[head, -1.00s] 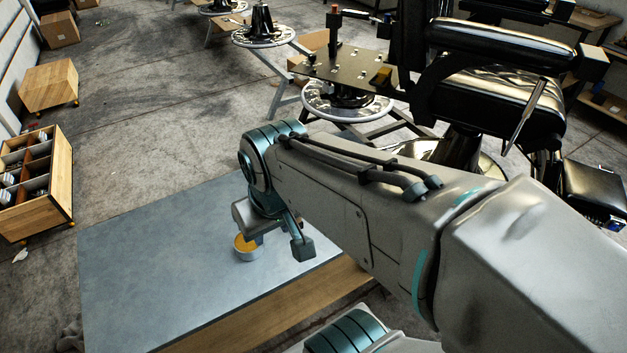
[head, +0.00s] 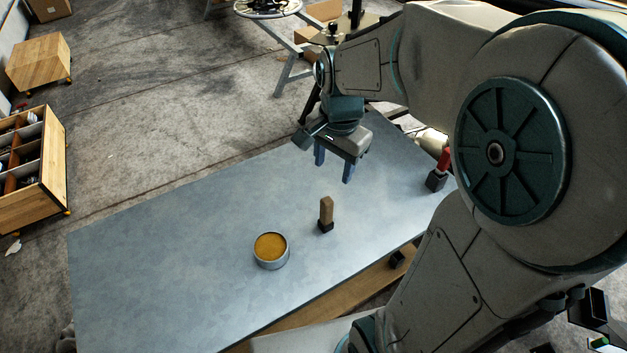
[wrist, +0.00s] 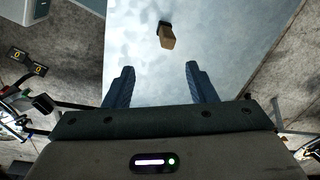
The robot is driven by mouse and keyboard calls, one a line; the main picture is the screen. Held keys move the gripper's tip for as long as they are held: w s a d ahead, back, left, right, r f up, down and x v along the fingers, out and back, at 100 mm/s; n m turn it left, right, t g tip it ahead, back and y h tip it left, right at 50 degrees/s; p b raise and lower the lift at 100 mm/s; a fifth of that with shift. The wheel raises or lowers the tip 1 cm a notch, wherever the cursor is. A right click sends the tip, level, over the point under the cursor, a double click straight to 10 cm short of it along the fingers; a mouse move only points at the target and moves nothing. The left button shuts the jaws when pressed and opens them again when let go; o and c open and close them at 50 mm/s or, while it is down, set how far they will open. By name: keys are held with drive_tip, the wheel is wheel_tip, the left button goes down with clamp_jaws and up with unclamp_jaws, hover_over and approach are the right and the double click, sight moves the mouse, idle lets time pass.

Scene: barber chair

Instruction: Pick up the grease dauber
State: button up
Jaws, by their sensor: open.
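The grease dauber (head: 326,211), a short wooden handle on a black head, stands upright on the grey tabletop (head: 180,265), right of a round tin of orange-brown grease (head: 270,248). In the wrist view the dauber (wrist: 167,37) shows beyond the fingertips, roughly in line with the gap between them. My gripper (head: 334,169) is open and empty, pointing down above the table, behind the dauber in the head view and apart from it. Its two blue fingers also show in the wrist view (wrist: 160,70).
A red-handled item with a black base (head: 438,174) stands at the table's right end, close to my arm. The table's left half is clear. A wooden compartment box (head: 32,165) stands on the floor at left.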

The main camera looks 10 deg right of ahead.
sight(327, 200)
drive_tip(key=w+f+m, duration=0.1)
drive_tip(key=f, duration=0.3)
drive_tip(key=w+f+m+b, duration=0.1)
drive_tip(key=f, duration=0.4)
drive_tip(key=w+f+m+b, duration=0.1)
drive_tip(key=f+m, duration=0.1)
drive_tip(key=f, duration=0.2)
drive_tip(key=shift+w+f+g, duration=0.35)
drive_tip(key=shift+w+g, duration=0.05)
wheel_tip(327, 200, down, 5)
drive_tip(key=shift+s+f+b, duration=0.1)
drive_tip(key=shift+s+b, duration=0.05)
drive_tip(key=shift+b, duration=0.2)
drive_tip(key=shift+d, duration=0.1)
drive_tip(key=c, duration=1.1)
